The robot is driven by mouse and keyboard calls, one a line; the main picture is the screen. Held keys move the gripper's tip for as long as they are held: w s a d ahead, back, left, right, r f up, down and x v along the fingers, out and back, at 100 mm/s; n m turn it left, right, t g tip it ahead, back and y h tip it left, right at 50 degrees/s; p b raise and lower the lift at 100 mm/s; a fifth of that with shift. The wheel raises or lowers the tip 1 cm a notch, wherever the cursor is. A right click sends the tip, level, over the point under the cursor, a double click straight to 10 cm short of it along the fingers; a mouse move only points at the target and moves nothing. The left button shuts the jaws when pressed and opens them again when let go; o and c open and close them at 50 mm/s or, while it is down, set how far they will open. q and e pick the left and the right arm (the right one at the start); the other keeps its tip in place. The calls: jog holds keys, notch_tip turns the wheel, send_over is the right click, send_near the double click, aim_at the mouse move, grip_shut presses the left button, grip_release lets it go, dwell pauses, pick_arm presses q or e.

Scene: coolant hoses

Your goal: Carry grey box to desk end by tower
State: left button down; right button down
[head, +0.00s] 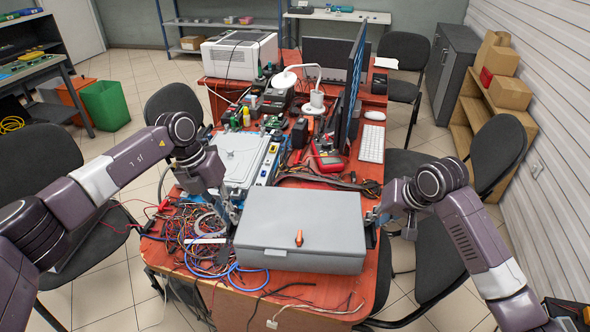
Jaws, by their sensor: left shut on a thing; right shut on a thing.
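The grey box (300,222), with a closed lid and an orange latch on its front, is level at the near end of the red desk (375,290). My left gripper (231,212) is shut on its left side. My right gripper (373,219) is shut on its right side. I cannot tell whether the box's underside touches the desk. A pale blue-grey case (240,158), possibly the tower, lies behind the box to the left; my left gripper partly covers it.
Tangled coloured cables (195,240) lie left of the box, some at its edge. Behind it are a red meter (328,158), a monitor (350,95), a keyboard (371,143) and a white printer (240,55). Black chairs (495,150) flank the desk. A bare strip shows along the front.

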pick_arm(q)
jog(key=shift+a+f+b, duration=0.25)
jog(key=shift+f+b, duration=0.1)
jog(key=shift+f, duration=0.25)
pick_arm(e)
jog(key=shift+d+f, duration=0.35)
jog(key=shift+f, duration=0.15)
pick_arm(q)
jog(key=shift+f, duration=0.2)
pick_arm(e)
jog(key=shift+f, duration=0.2)
